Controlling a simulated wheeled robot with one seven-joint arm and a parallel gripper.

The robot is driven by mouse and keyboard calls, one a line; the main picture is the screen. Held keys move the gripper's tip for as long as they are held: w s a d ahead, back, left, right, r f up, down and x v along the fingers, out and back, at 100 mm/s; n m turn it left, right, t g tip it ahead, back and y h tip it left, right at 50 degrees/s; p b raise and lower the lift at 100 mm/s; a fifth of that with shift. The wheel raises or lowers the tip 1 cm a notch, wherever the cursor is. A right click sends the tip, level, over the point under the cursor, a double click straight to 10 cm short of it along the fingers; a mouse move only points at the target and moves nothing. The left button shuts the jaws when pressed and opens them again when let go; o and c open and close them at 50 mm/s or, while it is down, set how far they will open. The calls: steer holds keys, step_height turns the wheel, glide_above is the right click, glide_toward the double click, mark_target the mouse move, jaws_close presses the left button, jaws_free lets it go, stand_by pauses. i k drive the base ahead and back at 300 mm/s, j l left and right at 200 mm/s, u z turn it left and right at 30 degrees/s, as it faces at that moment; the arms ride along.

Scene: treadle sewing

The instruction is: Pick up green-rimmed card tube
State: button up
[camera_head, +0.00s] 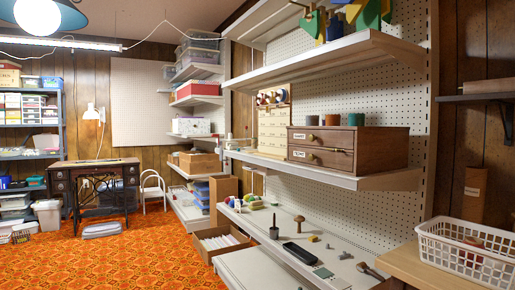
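Three short cylinders stand upright in a row on top of a wooden two-drawer cabinet (391,150), which sits on the middle shelf. The right one looks green (356,119) and is the likeliest match for the green-rimmed card tube, but it is too small for me to tell a rim from its body. The left one is orange-brown (312,120). The middle one is brownish (332,120). They stand apart from each other and nothing covers them. My gripper is not in view.
A shelf (330,49) hangs above the cylinders, with green, yellow and blue pieces on it. A lower shelf (262,240) holds a mushroom-shaped piece, a black object and small tools. A white basket (470,253) stands at right. The orange carpet (130,262) is open at left.

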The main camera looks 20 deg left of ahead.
mark_target(253, 139)
steer(key=i+j+u, duration=0.2)
steer(key=j, duration=0.2)
steer(key=i+j+u, duration=1)
steer(key=i+u, duration=0.5)
steer(key=i+j+u, duration=0.1)
steer(key=i, duration=1.95)
steer(key=i+z, duration=0.3)
steer(key=i, duration=0.2)
steer(key=i+j+z, duration=0.15)
steer(key=i+z, duration=0.15)
steer(key=i, duration=0.25)
